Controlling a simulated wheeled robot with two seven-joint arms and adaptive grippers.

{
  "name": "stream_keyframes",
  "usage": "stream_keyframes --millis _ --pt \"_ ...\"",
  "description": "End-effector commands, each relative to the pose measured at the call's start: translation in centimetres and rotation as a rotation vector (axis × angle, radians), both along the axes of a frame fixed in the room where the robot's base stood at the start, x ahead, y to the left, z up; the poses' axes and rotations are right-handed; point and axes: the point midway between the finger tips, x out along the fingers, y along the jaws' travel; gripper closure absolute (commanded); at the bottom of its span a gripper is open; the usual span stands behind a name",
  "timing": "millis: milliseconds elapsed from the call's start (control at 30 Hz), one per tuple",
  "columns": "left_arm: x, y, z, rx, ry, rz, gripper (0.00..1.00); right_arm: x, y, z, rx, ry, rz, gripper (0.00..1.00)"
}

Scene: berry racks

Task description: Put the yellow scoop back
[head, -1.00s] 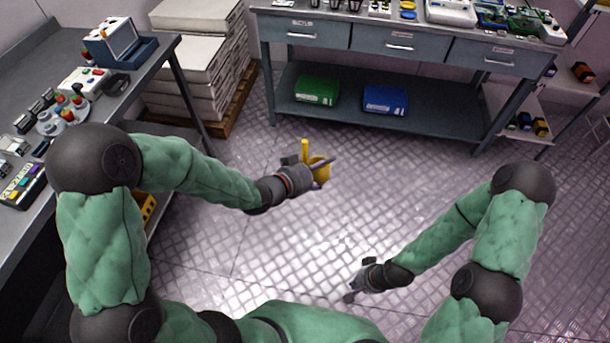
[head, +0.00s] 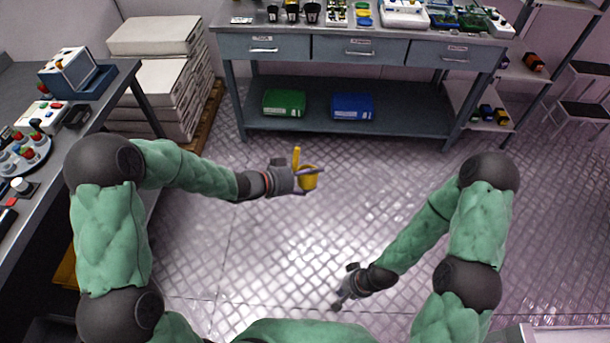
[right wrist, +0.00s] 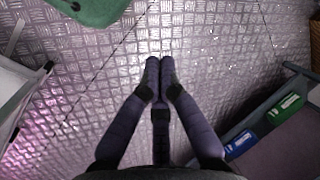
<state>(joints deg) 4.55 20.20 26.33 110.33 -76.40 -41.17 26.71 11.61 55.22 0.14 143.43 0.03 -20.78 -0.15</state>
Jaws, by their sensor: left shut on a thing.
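My left gripper (head: 303,178) is shut on the yellow scoop (head: 308,182) and holds it above the bare floor, in the middle of the head view. The scoop's handle points up and its cup is partly hidden by the purple fingers. My right gripper (head: 342,292) is low over the floor, to the right of and nearer than the left one. In the right wrist view its fingers (right wrist: 160,72) come together at the tips with nothing between them.
A grey workbench (head: 360,47) with drawers stands at the back, with several dark cups (head: 293,12), trays and devices on top. Its lower shelf bears a green box (head: 284,103) and a blue box (head: 352,106). A side bench (head: 75,140) is left, shelving right. The middle floor is clear.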

Motion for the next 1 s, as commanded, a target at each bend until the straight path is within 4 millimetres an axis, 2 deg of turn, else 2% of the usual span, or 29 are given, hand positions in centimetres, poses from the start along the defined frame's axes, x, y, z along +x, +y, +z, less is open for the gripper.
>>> stream_keyframes --millis 200,267,300,367,467,667,867,1000 --pt "0.9 -0.6 -0.9 -0.001 -0.002 -0.069 0.73 0.0 0.0 0.0 0.000 0.000 0.000 1.00" --pt "1.0 -0.6 -1.0 0.000 -0.002 -0.077 0.73 0.0 0.0 0.0 0.000 0.000 0.000 0.84" --pt "1.0 -0.7 -1.1 0.000 -0.002 -0.082 0.73 0.1 0.0 0.0 -0.001 -0.001 0.003 0.72" --pt "1.0 -0.7 -1.2 0.000 -0.001 -0.086 0.73 0.4 -0.2 0.0 -0.004 -0.003 0.010 0.57" --pt "1.0 -0.7 -1.2 -0.001 -0.001 -0.087 0.73 1.4 -0.6 0.1 -0.013 -0.002 0.047 0.57" --pt "1.0 -0.7 -1.1 0.000 -0.001 -0.086 0.73 5.2 -1.5 1.4 -0.003 -0.006 0.188 0.57" --pt "1.0 -0.7 -1.1 0.000 -0.001 -0.086 0.73 10.0 -1.2 4.7 0.090 -0.051 0.346 0.57" --pt "1.0 -0.7 -1.1 0.000 -0.001 -0.086 0.73 13.8 -0.3 8.4 0.193 -0.133 0.454 0.57"
